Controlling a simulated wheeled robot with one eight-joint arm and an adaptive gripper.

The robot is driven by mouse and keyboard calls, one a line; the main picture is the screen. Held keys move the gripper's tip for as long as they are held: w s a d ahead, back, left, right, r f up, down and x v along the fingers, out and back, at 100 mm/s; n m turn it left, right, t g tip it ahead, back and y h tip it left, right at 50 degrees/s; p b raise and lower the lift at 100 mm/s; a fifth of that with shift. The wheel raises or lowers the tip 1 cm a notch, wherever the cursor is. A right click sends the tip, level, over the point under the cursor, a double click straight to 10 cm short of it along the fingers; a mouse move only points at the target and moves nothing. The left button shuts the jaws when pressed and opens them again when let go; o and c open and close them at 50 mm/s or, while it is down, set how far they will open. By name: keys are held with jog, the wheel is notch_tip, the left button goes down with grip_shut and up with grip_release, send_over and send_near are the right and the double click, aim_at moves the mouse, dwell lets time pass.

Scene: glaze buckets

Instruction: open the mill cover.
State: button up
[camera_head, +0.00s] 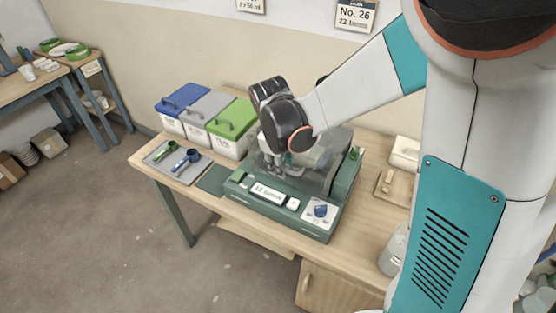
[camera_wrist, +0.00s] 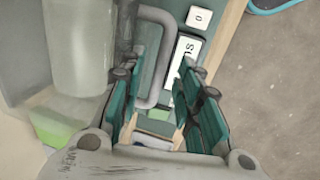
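The mill (camera_head: 268,208) is a green machine on the wooden table, with a clear see-through cover (camera_head: 316,172) over its upper part. The cover looks down. My gripper (camera_head: 283,168) is over the front part of the cover, below my dark wrist joint. In the wrist view, a grey U-shaped handle (camera_wrist: 164,62) shows between the teal fingers of my gripper (camera_wrist: 160,78). The fingers are apart, with a gap on the right side of the handle. I cannot tell whether the left finger touches it. My wrist hides part of the cover in the head view.
Bins with blue, grey and green lids (camera_head: 230,118) stand left of the mill. A grey tray (camera_head: 160,165) with green and blue scoops lies at the table's left end. A white container (camera_head: 405,152) and a small wooden tray (camera_head: 392,188) are on the right.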

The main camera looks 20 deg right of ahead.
jog(key=shift+f, duration=0.25)
grip_shut()
jog(key=shift+r, duration=0.1)
